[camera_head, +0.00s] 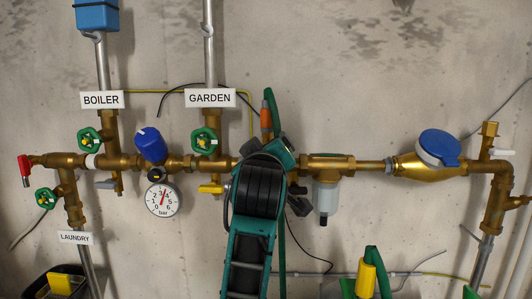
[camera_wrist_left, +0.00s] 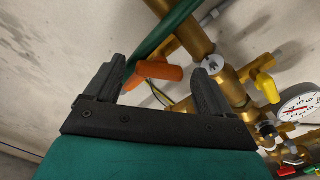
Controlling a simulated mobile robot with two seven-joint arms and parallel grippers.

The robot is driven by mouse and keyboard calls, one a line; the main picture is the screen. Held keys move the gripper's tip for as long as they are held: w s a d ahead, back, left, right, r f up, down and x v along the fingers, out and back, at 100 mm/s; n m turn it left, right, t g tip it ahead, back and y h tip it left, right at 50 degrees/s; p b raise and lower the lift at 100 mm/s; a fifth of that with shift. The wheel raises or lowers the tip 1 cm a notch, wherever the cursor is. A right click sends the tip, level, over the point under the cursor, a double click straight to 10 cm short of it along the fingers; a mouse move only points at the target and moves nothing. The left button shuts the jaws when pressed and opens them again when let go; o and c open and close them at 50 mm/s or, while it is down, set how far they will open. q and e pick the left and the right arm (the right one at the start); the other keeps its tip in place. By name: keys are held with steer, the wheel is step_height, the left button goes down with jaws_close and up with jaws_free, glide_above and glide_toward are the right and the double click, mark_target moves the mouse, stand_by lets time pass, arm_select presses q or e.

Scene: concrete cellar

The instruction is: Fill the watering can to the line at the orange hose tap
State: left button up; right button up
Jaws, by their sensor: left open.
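The orange tap handle (camera_head: 266,118) shows just above my left gripper in the head view, beside a green hose (camera_head: 270,97). In the left wrist view, the orange handle (camera_wrist_left: 155,71) lies beyond the fingers, towards the left one, with the hose (camera_wrist_left: 163,32) behind it. My left gripper (camera_head: 268,150) is open and in front of the brass pipe, and its fingers are largely hidden by my own wrist. In the left wrist view, my left gripper (camera_wrist_left: 164,66) has its fingers wide apart with nothing clamped. I cannot make out a watering can. My right gripper is not in view.
Close to my left gripper are a yellow lever (camera_head: 210,189), a clear filter bowl (camera_head: 326,198) and a pressure gauge (camera_head: 162,199). Green hand wheels (camera_head: 205,140) and a blue-capped meter (camera_head: 438,147) sit along the pipe. Green and yellow objects (camera_head: 366,280) stand at the bottom, partly cut off.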

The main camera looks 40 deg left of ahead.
arm_select(q)
steer(key=c, duration=1.1)
steer(key=shift+o, duration=0.2)
steer(key=shift+m+p, duration=3.1)
steer(key=shift+m, duration=0.5)
steer(key=o, duration=1.1)
steer(key=shift+c, duration=0.2)
